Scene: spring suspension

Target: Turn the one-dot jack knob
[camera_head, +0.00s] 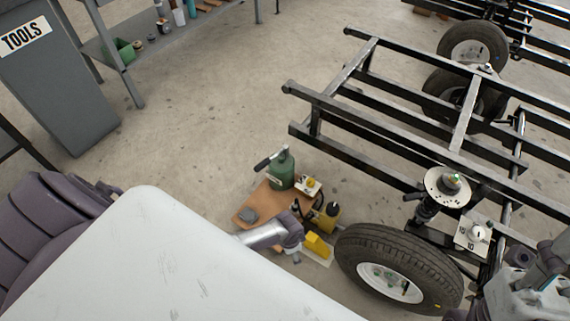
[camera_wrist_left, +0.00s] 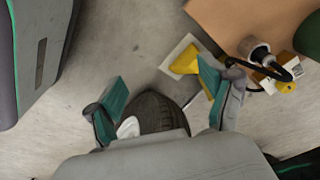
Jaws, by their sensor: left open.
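A second white plate with a pale knob (camera_head: 476,233) is on the frame near the front wheel. The dots on both plates are too small to read. My left gripper (camera_head: 291,249) is low, beside the yellow wedge (camera_head: 317,245) and in front of the jack. In the left wrist view the gripper (camera_wrist_left: 163,80) has its fingers spread and empty. The yellow knob (camera_wrist_left: 285,87) is to their right. Part of my right arm (camera_head: 535,290) shows at lower right; its fingertips are unclear.
A black frame (camera_head: 400,130) with a spring unit (camera_head: 447,185) fills the right. Floor at centre left is clear.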

